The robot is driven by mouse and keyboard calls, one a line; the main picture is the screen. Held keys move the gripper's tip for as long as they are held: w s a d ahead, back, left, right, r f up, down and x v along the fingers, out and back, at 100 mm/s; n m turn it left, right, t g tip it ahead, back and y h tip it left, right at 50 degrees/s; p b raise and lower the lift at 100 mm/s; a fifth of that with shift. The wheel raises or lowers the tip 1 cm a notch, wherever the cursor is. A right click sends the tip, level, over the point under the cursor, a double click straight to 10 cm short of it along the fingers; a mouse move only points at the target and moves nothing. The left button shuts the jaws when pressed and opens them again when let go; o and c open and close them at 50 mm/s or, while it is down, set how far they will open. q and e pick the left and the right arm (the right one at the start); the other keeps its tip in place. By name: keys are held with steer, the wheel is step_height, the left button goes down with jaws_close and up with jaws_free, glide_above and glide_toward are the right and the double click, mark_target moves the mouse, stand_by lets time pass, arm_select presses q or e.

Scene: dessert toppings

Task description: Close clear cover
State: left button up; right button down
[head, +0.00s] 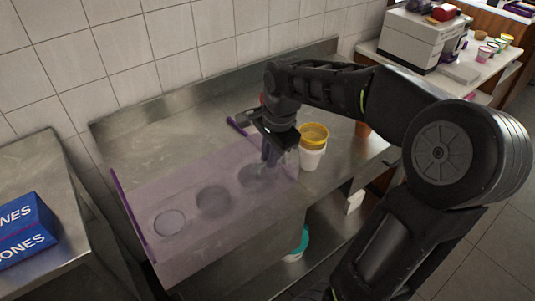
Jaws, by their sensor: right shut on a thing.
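The clear cover (187,188) is a see-through, purple-tinted panel lying over the round wells in the steel counter. It has darker purple end edges at left and right. My right gripper (269,158) is at the cover's right end, shut on the cover near its right edge. The gripper's body and the arm hide part of that edge, so the exact grip is hard to see. Several round wells (169,222) show through the panel. My left gripper is out of view.
A white cup and a yellow-topped container (314,136) stand just right of the gripper. A blue box (22,228) sits on a separate counter at left. A white machine (422,38) stands at the upper right. The counter's back left (150,140) is clear.

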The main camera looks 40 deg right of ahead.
steer(key=shift+s, duration=0.15)
steer(key=c, duration=1.5)
jaws_free()
steer(key=shift+s, duration=0.15)
steer(key=shift+o, duration=0.2)
steer(key=shift+r, duration=0.1)
step_height(320, 180, up, 8)
steer(key=s, duration=0.1)
steer(key=shift+s+f+b, duration=0.2)
steer(key=shift+f+b, duration=0.05)
steer(key=shift+b, duration=0.05)
steer(key=shift+a, duration=0.1)
